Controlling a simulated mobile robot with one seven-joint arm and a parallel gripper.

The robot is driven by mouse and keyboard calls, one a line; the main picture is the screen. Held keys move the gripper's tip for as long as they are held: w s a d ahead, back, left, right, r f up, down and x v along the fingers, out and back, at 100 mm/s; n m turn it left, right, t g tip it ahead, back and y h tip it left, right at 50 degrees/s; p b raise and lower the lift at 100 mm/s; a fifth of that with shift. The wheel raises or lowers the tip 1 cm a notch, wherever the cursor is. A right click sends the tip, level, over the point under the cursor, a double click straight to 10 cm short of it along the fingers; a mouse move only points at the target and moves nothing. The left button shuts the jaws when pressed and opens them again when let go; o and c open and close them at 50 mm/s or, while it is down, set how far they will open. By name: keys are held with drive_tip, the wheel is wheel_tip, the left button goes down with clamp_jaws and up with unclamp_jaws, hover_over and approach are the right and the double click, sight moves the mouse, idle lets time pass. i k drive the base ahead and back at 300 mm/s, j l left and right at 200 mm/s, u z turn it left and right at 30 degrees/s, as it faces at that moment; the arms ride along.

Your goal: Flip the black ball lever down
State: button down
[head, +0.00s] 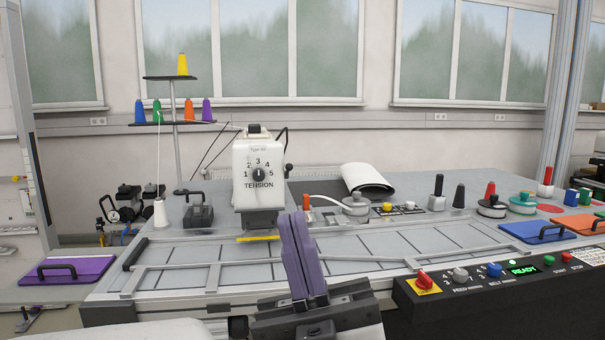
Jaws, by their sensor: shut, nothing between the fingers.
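My gripper (293,216) has purple fingers, which are pressed together, pointing up and standing in front of the worktable's middle. Nothing shows between them. The fingers hide part of the table.
The white tension unit (258,174) stands behind and left of my gripper. A metal rail frame (210,268) runs along the table front. A control panel (500,280) with knobs is at front right. A thread stand (174,125) rises at left. The gridded tabletop is mostly clear.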

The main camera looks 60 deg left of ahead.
sight(289, 168)
drive_tip(key=i+l, duration=0.1)
drive_tip(key=l, duration=0.2)
drive_tip(key=i+l, duration=0.1)
drive_tip(key=l, duration=0.2)
drive_tip(key=i+l, duration=0.15)
drive_tip(key=l, duration=0.15)
drive_tip(key=i+l+u, duration=0.1)
drive_tip(key=l+u, duration=0.15)
drive_tip(key=l, duration=0.15)
drive_tip(key=l+u, duration=0.25)
drive_tip(key=i+l+u, duration=0.1)
drive_tip(key=u, duration=1.65)
drive_tip(key=i+j+z, duration=0.15)
drive_tip(key=i, duration=0.2)
drive_tip(key=i+j+z, duration=0.1)
drive_tip(key=i, duration=0.3)
drive_tip(key=i+j+z, duration=0.15)
drive_tip(key=i+j, duration=0.1)
drive_tip(key=i, duration=1.1)
